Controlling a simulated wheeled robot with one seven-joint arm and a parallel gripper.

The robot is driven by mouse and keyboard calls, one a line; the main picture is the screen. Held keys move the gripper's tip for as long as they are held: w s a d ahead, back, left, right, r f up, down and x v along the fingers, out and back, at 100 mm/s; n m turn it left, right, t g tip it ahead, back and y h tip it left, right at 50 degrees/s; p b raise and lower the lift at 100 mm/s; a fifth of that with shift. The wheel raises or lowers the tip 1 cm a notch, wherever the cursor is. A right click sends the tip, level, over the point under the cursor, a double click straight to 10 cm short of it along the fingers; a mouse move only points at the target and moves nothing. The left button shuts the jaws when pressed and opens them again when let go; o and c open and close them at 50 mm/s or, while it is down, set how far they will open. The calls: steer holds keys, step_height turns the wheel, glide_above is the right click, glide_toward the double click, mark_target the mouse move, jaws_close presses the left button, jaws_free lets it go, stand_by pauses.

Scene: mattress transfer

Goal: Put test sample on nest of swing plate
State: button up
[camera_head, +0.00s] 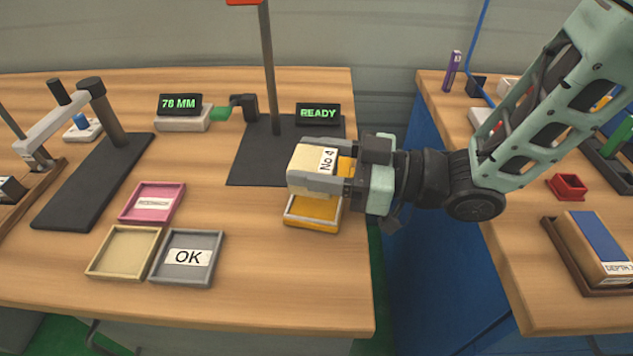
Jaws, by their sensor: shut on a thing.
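The test sample (306,158), a cream block with a white "No 4" label, is in my gripper (316,178), which comes in from the right and is shut on it. The grey fingers hide part of the block. It appears above a yellow tray (312,222) at the table's right side; the height gap cannot be told. Behind it is a stand with a black base (255,160), a tall column and a "READY" display (318,113). No part is clearly identifiable as the swing plate or its nest; my arm may hide some of the stand.
A pink tray (128,214), an empty cream tray (95,267) and a grey "OK" tray (212,270) lie at the front. A "78 MM" display (180,104) stands behind. A black-based arm stand (65,221) is at left. A gap separates the right table (520,260).

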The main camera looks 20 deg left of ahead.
steer(key=shift+f, duration=1.95)
steer(key=shift+f+b, duration=0.1)
steer(key=shift+b, duration=0.25)
steer(key=o, duration=1)
steer(key=d, duration=1.2)
steer(key=shift+w, duration=0.3)
steer(key=shift+s, duration=0.1)
